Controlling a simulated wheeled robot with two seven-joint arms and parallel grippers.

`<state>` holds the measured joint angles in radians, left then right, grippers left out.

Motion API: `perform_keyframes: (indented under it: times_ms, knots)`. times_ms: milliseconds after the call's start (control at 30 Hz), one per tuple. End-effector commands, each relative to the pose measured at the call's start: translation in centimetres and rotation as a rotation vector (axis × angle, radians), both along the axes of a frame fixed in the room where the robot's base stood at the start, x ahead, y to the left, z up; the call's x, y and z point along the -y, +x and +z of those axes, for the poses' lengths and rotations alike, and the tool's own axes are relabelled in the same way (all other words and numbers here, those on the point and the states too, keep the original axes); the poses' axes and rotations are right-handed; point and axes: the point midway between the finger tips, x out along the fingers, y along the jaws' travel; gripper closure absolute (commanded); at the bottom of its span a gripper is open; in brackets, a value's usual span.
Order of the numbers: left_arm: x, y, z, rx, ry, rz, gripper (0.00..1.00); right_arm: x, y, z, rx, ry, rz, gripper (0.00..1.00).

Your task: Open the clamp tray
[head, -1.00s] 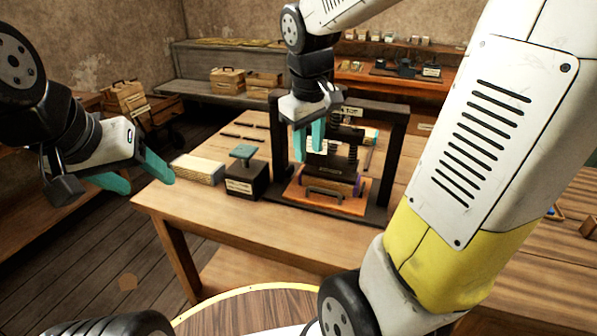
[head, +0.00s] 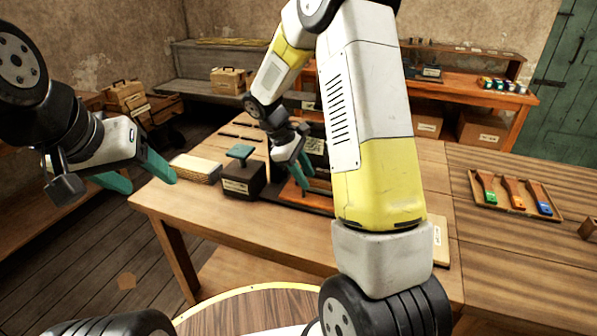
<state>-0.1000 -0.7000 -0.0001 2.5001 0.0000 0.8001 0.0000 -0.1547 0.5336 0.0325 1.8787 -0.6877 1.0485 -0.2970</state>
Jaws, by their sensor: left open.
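The press (head: 316,128) stands on the wooden table, mostly hidden behind my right arm. A strip of its orange-brown clamp tray (head: 291,191) shows low at the front, above the dark base (head: 305,207). The tray's handle is hidden, so I cannot tell how far the tray is out. My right gripper (head: 304,180) points down at the tray's left part with its teal fingers close over it. I cannot tell whether they touch it or hold anything. My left gripper (head: 152,182) is open and empty, left of the table and away from the press.
A dark box with a green-topped stamp (head: 241,172) and a pale stack (head: 196,168) stand left of the press. A tray of colour-tipped brushes (head: 514,195) lies on the right bench. The table's front left is clear.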

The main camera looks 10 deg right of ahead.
Motion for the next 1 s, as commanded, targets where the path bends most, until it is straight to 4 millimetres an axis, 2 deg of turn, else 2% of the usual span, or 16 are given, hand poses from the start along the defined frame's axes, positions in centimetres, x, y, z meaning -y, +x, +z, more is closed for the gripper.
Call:
perform_keyframes:
  times_ms: [200, 567, 733, 1000]
  knots:
    - [0.0, 0.0, 0.0, 0.0, 0.0, 0.0, 0.38, 1.1, -0.2, -2.5, -0.001, 0.0, -0.001, 0.68]
    - [0.0, 0.0, 0.0, 0.0, 0.0, 0.0, 0.38, 1.4, -0.2, -3.0, 0.001, 0.001, -0.002, 0.68]
    - [0.0, 0.0, 0.0, 0.0, 0.0, 0.0, 0.38, 1.4, -0.2, -3.0, 0.001, 0.001, -0.002, 1.0]
    - [0.0, 0.0, 0.0, 0.0, 0.0, 0.0, 0.38, 1.4, -0.2, -3.0, 0.002, 0.001, -0.001, 1.0]
